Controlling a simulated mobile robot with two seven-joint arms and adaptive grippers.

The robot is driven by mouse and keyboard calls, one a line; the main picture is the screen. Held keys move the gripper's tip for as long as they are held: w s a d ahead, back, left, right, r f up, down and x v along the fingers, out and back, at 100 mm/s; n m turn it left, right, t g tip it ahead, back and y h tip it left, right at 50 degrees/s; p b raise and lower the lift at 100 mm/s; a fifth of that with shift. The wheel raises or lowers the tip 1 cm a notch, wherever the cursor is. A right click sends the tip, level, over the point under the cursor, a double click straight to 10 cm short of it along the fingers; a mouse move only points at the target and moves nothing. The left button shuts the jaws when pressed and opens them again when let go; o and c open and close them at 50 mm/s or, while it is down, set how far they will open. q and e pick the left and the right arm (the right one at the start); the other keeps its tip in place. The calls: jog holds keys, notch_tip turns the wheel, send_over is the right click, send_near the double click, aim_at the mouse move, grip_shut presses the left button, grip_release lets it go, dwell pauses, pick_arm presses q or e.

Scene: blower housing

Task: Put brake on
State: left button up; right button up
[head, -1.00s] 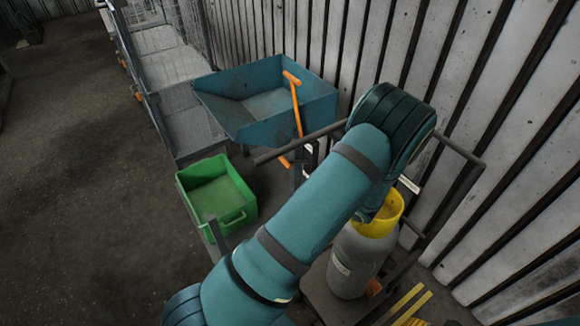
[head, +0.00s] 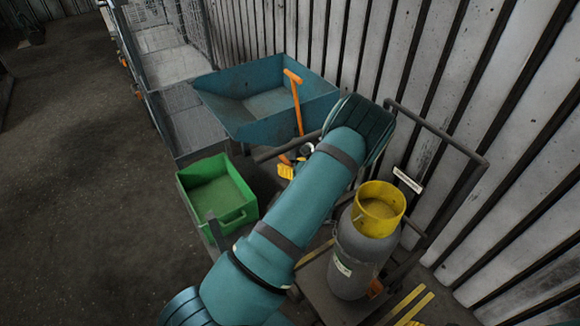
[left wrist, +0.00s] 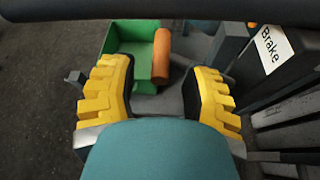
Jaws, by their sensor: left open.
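The brake is an orange handle (left wrist: 161,57) in the left wrist view. It shows beyond and between the two yellow-padded fingers of my left gripper (left wrist: 160,75), which is open. A white label reading "Brake" (left wrist: 273,48) is on a dark bar to the right. In the head view, my left gripper (head: 296,161) is partly hidden behind my arm, beside the blue tipping hopper's frame. A bit of the orange brake handle (head: 285,159) shows by its yellow finger. No contact is visible. My right gripper is not in view.
The blue hopper (head: 235,120) has a long orange lever (head: 296,105). A trolley with a grey cylinder with a yellow collar (head: 362,250) stands at right, near the corrugated wall (head: 480,110).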

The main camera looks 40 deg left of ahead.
pick_arm(q)
jog(key=shift+a+f, duration=0.15)
jog(key=shift+a, duration=0.2)
grip_shut()
